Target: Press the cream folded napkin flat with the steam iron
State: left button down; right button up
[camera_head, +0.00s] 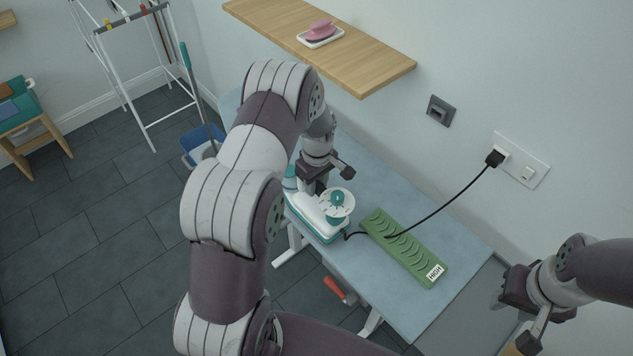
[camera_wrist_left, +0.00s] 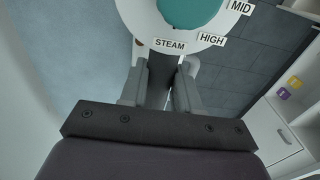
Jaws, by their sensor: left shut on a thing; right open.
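The white and teal steam iron (camera_head: 318,222) is over the pale blue ironing board (camera_head: 455,262), near its front-left edge. I cannot tell whether its sole touches the board. My left gripper (camera_head: 314,186) is shut on the iron's handle. In the left wrist view my left gripper's fingers (camera_wrist_left: 160,92) close around a dark bar below the iron's dial (camera_wrist_left: 190,12), which has MID, HIGH and STEAM labels. The cream napkin does not show; my left arm covers part of the board. My right gripper (camera_head: 524,322) is open and empty at the lower right.
A green ribbed rest (camera_head: 402,246) with a HIGH label lies right of the iron. A black cord (camera_head: 440,208) runs to a plug (camera_head: 495,157) in the wall socket. A wooden shelf (camera_head: 365,68) with a pink object (camera_head: 320,30) overhangs the back.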

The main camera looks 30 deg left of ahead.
pick_arm(q)
jog(key=shift+d, duration=0.15)
jog(key=shift+s+d, duration=0.15)
jog(key=shift+d, duration=0.05)
jog(key=shift+s+d+r, duration=0.1)
jog(key=shift+s+d, duration=0.05)
jog(key=shift+d, duration=0.25)
jog(key=shift+r+p, duration=0.5)
jog(key=shift+p, duration=0.1)
notch_tip(320, 180, up, 7)
jog(key=p, duration=0.5)
jog(key=shift+a+r, duration=0.1)
jog(key=shift+r, duration=0.05)
